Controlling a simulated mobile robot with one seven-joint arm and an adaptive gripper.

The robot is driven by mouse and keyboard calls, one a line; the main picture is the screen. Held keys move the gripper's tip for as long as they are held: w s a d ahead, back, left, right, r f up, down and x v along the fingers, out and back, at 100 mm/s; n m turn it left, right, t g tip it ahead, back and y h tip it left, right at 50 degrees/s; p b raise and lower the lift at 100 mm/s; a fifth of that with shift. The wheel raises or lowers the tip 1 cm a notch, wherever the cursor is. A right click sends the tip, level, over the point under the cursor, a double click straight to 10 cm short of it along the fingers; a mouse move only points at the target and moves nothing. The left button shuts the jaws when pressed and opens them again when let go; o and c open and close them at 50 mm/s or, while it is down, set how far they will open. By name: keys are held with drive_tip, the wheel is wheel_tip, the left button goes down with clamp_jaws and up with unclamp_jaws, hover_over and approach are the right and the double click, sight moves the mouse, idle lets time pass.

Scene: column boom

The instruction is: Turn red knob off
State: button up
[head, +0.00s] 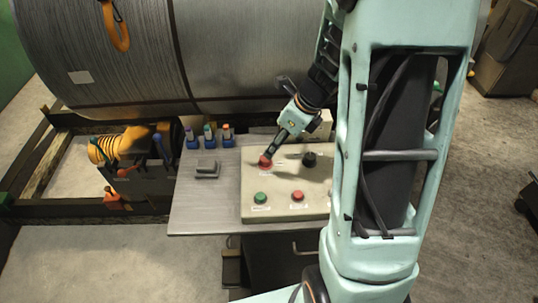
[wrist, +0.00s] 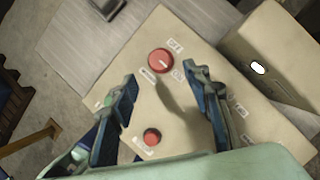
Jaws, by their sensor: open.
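The red knob (head: 264,163) is on the upper left of a beige control panel (head: 280,216). In the wrist view the round red knob (wrist: 160,61) has a white mark on its face and small labels around it. My gripper (head: 271,152) is just above and behind the knob in the head view. In the wrist view my gripper (wrist: 162,80) is open, one finger to each side, with the knob just beyond the fingertips. I cannot tell whether a finger touches it. Nothing is between the fingers.
The panel also has a black knob (head: 309,159), a green button (head: 260,198) and a red button (head: 297,196). A grey table (head: 200,218) carries the panel and several small bottles (head: 209,137). A large grey cable drum (head: 110,60) stands behind. My arm hides the panel's right side.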

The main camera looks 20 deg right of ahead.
sight(266, 161)
drive_tip(key=b+x, duration=0.1)
drive_tip(key=x, duration=0.7)
drive_tip(key=shift+c, duration=0.2)
drive_tip(key=c, duration=1.1)
